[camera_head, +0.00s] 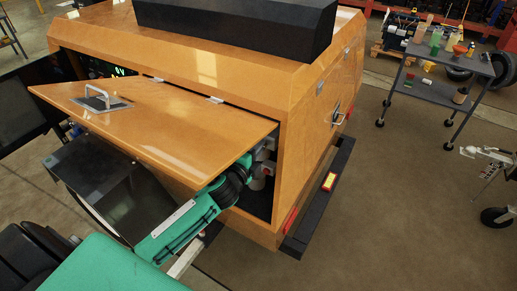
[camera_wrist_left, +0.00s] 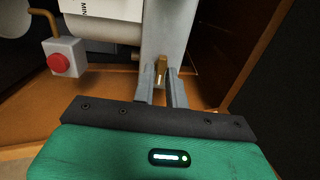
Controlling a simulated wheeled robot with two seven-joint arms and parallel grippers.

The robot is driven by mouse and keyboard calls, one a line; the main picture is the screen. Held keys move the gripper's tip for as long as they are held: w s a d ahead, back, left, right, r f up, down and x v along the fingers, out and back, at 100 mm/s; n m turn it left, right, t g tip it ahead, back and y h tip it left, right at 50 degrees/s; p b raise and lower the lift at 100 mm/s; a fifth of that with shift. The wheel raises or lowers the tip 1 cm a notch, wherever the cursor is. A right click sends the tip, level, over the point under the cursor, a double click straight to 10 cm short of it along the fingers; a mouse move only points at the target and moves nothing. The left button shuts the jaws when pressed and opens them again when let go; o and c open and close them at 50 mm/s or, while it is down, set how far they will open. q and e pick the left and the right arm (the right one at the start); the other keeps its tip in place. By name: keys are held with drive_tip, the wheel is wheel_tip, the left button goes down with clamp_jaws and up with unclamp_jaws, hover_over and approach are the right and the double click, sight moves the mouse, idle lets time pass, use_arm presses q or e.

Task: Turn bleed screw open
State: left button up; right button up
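The bleed screw (camera_wrist_left: 161,68) is a small brass piece on a grey block (camera_wrist_left: 168,35) in the left wrist view. My left gripper (camera_wrist_left: 161,76) has its fingertips on both sides of it, with a narrow gap that the brass fills, so it appears shut on the screw. In the head view my green left arm reaches under the raised orange panel into the open compartment (camera_head: 260,201). The left fingertips and the screw are hidden there. My right gripper is not in view.
The raised orange panel (camera_head: 150,115) overhangs my left arm. A cart (camera_head: 437,91) stands far right; the floor between is clear.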

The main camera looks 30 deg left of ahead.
use_arm(q)
drive_tip(key=shift+o, duration=1.3)
drive_tip(key=shift+s, duration=0.1)
drive_tip(key=s+a+b, duration=0.1)
drive_tip(key=s+b, duration=0.3)
drive_tip(key=s, duration=0.9)
drive_tip(key=shift+s, duration=0.25)
